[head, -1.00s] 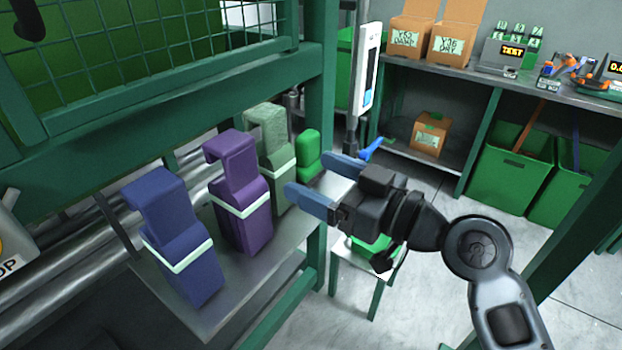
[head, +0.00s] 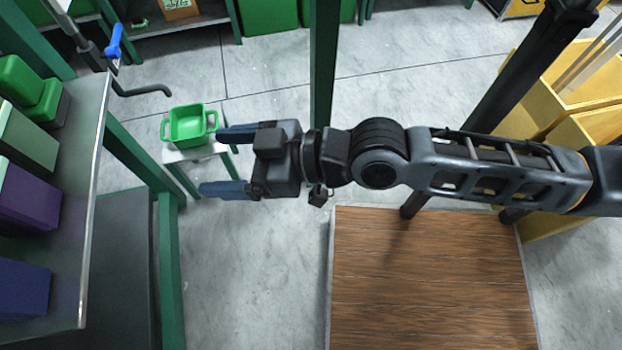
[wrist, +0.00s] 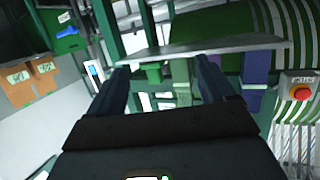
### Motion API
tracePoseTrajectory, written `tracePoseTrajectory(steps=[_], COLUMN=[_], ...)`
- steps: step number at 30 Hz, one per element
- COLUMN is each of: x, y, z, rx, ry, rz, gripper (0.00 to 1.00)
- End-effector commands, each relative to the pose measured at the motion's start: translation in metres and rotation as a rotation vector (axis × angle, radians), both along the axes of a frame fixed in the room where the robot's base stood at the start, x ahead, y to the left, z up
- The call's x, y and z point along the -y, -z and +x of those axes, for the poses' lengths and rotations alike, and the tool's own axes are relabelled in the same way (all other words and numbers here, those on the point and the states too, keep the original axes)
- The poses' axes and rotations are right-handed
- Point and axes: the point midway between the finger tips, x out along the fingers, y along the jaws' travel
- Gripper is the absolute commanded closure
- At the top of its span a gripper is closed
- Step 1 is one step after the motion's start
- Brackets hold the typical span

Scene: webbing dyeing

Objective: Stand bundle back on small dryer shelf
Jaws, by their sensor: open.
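My gripper (head: 212,161) is open and empty, in the air to the right of the small dryer shelf (head: 86,200) and clear of it. On the shelf at the left edge of the head view are a blue bundle (head: 22,290), a purple bundle (head: 27,198), a pale green bundle (head: 27,138) and a bright green piece (head: 42,100). The picture edge cuts off the blue, purple and pale green ones.
A green basin (head: 188,126) sits on a small stand beyond the fingers. A green post (head: 322,80) rises behind my arm. A wooden platform (head: 430,285) lies below, and yellow bins (head: 575,85) stand at right. A red button (wrist: 302,92) shows in the wrist view.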

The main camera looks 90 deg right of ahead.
Motion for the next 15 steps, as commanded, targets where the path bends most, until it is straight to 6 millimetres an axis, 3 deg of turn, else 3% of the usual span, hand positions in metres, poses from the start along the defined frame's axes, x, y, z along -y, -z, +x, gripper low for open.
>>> tracePoseTrajectory(steps=[1,6,10,15], x=[-0.003,-0.017,-0.028,-0.038], y=[0.004,0.001,-0.007,-0.015], z=[-0.021,-0.079,-0.111,-0.132], rx=[-0.018,-0.033,-0.036,-0.032], ry=[0.008,0.015,0.001,-0.018], rz=[-0.007,-0.023,-0.027,-0.024], gripper=[0.17,0.17,0.17,0.17])
